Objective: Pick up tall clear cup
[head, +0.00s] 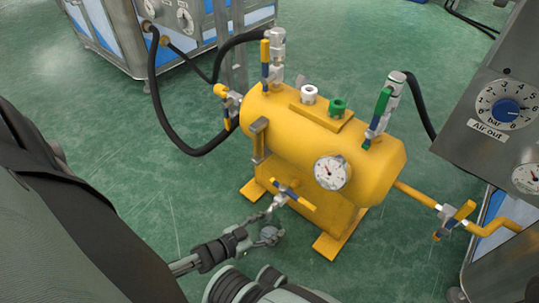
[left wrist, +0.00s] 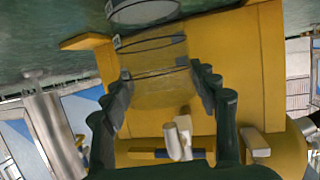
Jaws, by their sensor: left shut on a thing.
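The tall clear cup (left wrist: 152,55) is see-through with dark rings. It sits between the fingers of my left gripper (left wrist: 162,84) in the left wrist view, and the yellow tank shows through it. The gripper is shut on the cup. In the head view, my left gripper (head: 258,228) is low in the middle, in front of the yellow tank. The cup is too small and see-through to make out surely there. My right gripper is not in view.
The yellow tank (head: 290,120) stands on feet on the green floor (head: 130,190), with a gauge (head: 331,172), valves and black hoses. A grey panel (head: 490,100) with an air dial stands at right. A metal cabinet (head: 120,40) is at back left. Floor left of the tank is clear.

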